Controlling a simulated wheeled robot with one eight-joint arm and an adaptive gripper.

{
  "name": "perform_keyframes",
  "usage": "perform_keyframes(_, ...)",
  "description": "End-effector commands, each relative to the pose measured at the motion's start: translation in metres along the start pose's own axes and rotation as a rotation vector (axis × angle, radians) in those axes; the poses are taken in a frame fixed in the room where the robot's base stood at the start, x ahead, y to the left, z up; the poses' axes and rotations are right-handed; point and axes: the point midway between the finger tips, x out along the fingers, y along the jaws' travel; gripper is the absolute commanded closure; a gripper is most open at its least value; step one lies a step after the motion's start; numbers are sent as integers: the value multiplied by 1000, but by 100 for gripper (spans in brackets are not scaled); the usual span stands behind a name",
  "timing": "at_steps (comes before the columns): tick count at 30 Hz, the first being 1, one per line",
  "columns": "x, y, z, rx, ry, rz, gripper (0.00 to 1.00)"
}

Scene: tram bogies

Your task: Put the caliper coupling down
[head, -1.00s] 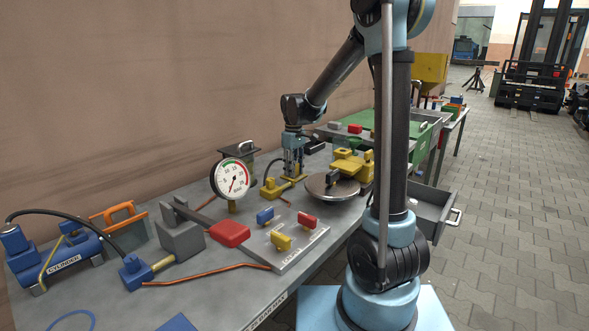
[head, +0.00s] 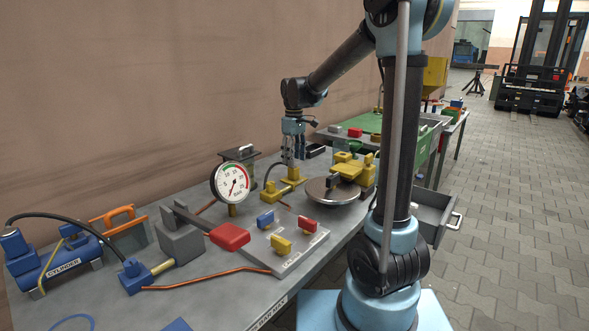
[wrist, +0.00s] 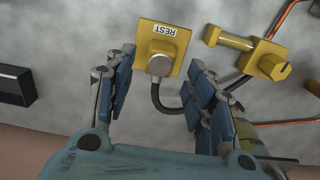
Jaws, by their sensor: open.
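The caliper coupling (wrist: 162,57), a grey round-ended piece with a black hose (wrist: 167,107), stands in the yellow rest (wrist: 147,31) labelled REST in the wrist view. The yellow rest (head: 293,178) also shows on the bench in the head view, where the coupling is too small to make out. My gripper (wrist: 160,74) is open, with its blue-padded fingers apart on either side of the coupling in the picture. In the head view my gripper (head: 293,162) is above the rest, empty.
A yellow fitting with a rod (wrist: 262,57) lies beside the rest. A pressure gauge (head: 230,183), a round grey disc (head: 325,193) and a panel with coloured handles (head: 300,244) stand nearer on the bench (head: 210,290). A black box (wrist: 15,86) lies left in the wrist view.

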Motion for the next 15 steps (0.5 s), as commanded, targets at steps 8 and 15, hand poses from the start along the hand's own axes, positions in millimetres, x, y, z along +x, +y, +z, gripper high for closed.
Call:
perform_keyframes(8, -46, 0, 0, 0, 0, 0, 51)
perform_keyframes(15, -63, 0, 0, 0, 0, 0, 51)
